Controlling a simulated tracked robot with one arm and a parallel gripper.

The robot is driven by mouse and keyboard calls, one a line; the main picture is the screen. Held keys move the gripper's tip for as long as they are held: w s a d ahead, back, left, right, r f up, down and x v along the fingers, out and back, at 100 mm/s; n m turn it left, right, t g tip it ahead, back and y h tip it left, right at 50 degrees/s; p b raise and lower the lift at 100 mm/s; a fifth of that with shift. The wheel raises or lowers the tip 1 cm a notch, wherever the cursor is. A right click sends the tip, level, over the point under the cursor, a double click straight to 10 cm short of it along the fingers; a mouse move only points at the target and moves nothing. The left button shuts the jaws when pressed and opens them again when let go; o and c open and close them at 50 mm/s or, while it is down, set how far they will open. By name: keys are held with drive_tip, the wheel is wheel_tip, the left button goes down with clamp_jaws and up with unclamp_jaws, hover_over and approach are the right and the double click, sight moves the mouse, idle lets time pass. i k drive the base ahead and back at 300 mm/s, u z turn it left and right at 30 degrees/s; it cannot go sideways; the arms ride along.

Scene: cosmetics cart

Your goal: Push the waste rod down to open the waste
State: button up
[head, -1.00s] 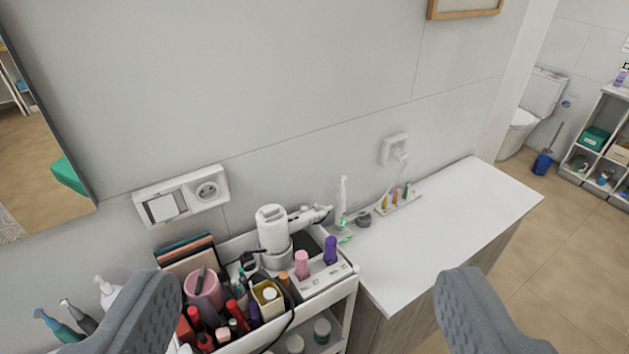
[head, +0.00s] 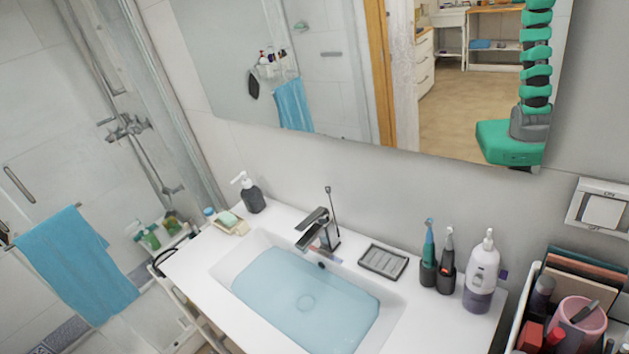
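The waste rod (head: 329,203) is a thin dark rod with a small knob on top.
A dark soap dispenser (head: 251,196) and a soap dish (head: 229,223) stand left of the faucet. A grey tray (head: 383,261), toothbrush holders (head: 436,278) and a white pump bottle (head: 482,270) stand right. The cosmetics cart (head: 517,303) is at far right.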

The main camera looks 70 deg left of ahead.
sight(328, 187)
drive_tip(key=u, duration=2.55)
drive_tip(key=k, duration=1)
drive_tip(key=u, duration=0.85)
drive_tip(key=k, duration=0.4)
drive_tip(key=u, duration=0.2)
drive_tip(key=i, duration=0.75)
drive_tip(key=z, duration=0.55)
drive_tip(key=i, duration=1.1)
drive_tip(key=z, duration=1.2)
drive_tip(key=i, duration=0.7)
drive_tip(key=z, duration=0.65)
